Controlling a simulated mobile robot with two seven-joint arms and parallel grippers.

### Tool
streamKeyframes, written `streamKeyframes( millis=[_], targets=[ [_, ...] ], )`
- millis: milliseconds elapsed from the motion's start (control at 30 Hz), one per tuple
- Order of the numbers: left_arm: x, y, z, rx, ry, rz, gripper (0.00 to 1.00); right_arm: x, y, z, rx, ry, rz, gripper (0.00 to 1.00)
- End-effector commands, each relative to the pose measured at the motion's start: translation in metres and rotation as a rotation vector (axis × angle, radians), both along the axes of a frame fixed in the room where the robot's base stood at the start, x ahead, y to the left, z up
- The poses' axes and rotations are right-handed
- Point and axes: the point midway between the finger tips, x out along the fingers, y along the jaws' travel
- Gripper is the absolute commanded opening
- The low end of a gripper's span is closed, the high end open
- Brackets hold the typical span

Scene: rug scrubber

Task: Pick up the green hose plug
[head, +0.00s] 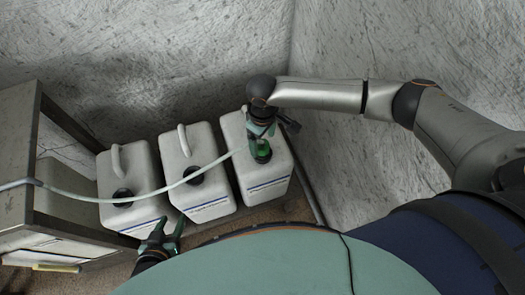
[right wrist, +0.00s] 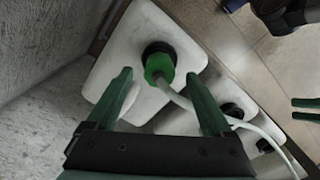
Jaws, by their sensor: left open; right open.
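The green hose plug (head: 262,152) sits at the black neck of the rightmost white jug (head: 262,182), with a pale hose (head: 90,198) running to it from the left. In the right wrist view the plug (right wrist: 158,66) shows beyond and between my right gripper's fingertips (right wrist: 158,74), with no finger seen touching it. In the head view my right gripper (head: 262,131) is open just above the plug, partly hiding it. My left gripper (head: 168,229) is open and empty, low in front of the middle and left jugs; its fingers also show at the wrist view's right edge.
The middle jug (head: 200,195) and left jug (head: 128,180) stand close beside the rightmost one. A metal-framed shelf (head: 60,115) stands at left. Rough grey walls close in behind and to the right. The hose crosses above the other jugs.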

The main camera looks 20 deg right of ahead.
Motion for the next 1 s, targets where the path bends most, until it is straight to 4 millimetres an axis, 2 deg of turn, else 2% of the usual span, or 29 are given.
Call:
streamKeyframes(
  millis=[33,300,500,800,1000],
  targets=[
    [0.000,0.000,-0.010,0.000,0.000,0.000,0.50,0.000,0.000,-0.008,-0.001,-0.001,0.001,0.85],
    [0.000,0.000,-0.047,0.000,-0.001,0.000,0.50,0.002,0.000,-0.034,0.000,-0.001,0.000,0.85],
    [-0.001,-0.002,-0.067,0.000,0.011,-0.004,0.50,0.002,0.000,-0.048,0.000,0.000,0.001,0.85],
    [0.002,-0.005,-0.062,-0.005,0.004,-0.008,0.50,0.001,0.000,-0.047,-0.001,0.001,0.000,0.84],
    [0.002,-0.005,-0.061,-0.006,0.001,-0.008,0.50,0.001,0.000,-0.047,-0.001,0.001,0.000,0.62]
  ],
)
